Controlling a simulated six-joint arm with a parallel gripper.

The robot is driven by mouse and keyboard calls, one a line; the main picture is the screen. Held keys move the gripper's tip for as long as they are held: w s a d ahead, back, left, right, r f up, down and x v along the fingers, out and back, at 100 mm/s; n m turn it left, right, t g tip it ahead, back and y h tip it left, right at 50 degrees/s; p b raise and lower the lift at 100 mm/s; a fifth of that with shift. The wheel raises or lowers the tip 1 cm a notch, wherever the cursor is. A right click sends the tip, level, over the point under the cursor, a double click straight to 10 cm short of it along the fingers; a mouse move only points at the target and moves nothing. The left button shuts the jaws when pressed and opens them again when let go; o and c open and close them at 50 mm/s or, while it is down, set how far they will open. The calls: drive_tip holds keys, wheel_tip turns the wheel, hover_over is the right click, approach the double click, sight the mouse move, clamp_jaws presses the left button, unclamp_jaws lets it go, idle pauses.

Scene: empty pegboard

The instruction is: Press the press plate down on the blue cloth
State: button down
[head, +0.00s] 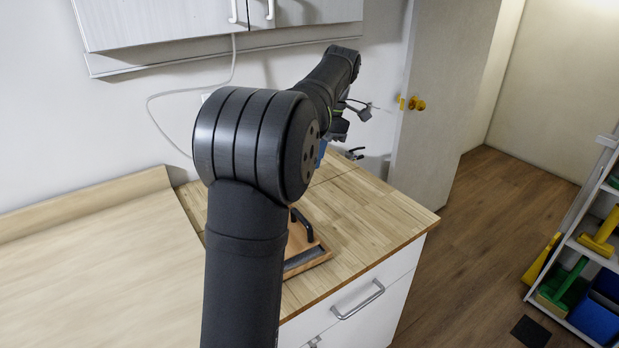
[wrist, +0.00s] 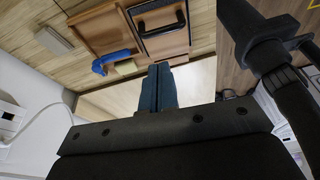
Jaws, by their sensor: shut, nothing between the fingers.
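The press plate (wrist: 165,43) is a brown wooden board with a black bar handle (wrist: 160,18), at the top of the wrist view. In the head view its black handle (head: 302,224) shows just right of my arm, which hides part of the plate. No flat blue cloth is clearly visible. My gripper (wrist: 158,70) has blue fingers, shut and empty, apart from the plate.
A wall cabinet (head: 160,22) hangs above.

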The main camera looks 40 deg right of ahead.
drive_tip(key=a+r+h, duration=0.1)
drive_tip(key=a, duration=0.4)
drive_tip(key=shift+h, duration=0.3)
drive_tip(key=f, duration=0.4)
drive_tip(key=a+f, duration=0.1)
drive_tip(key=f, duration=0.6)
drive_tip(key=shift+s+a+f, duration=0.15)
drive_tip(key=shift+s+f, duration=0.1)
drive_tip(key=shift+f, duration=0.1)
drive_tip(key=shift+d+f, duration=0.45)
drive_tip(key=shift+f, duration=0.2)
drive_tip(key=shift+s+d+f, duration=0.1)
drive_tip(key=shift+d+f, duration=0.25)
drive_tip(key=shift+f, duration=0.3)
